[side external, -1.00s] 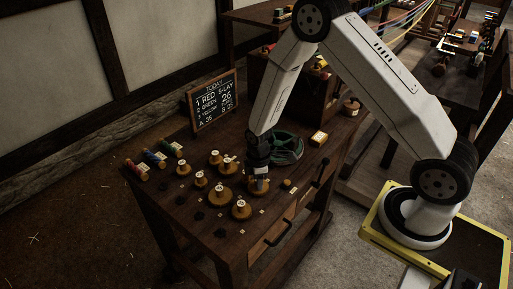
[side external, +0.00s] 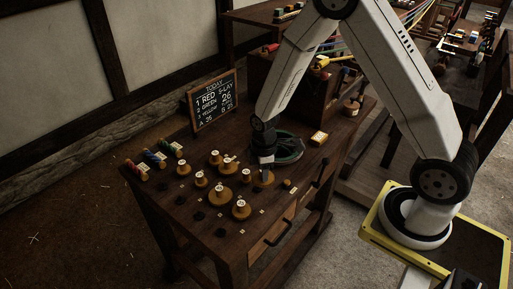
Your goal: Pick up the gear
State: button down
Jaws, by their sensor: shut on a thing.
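Several brass-coloured gears with white numbered tags stand on the dark wooden bench (side external: 233,249). Among them are a large one (side external: 241,212), another large one (side external: 219,194) and a smaller one (side external: 200,182). My gripper (side external: 264,170) points down at the right end of this group. It is shut on a brass gear (side external: 264,180), whose top is partly hidden by the jaws. The held gear seems a little above the bench, but the gap is too small to be sure.
A round green-rimmed dish (side external: 290,148) lies right behind my gripper. A chalkboard (side external: 212,101) stands at the back left. Coloured spools (side external: 154,158) line the left edge. A small yellowish box (side external: 318,139) sits to the right. The bench's front left has dark round holes.

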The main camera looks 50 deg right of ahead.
jog(key=s+r, duration=0.7)
jog(key=s, duration=0.5)
jog(key=shift+a+r, duration=0.2)
jog(key=shift+r, duration=0.15)
jog(key=shift+r, duration=0.2)
jog(key=shift+r, duration=1.8)
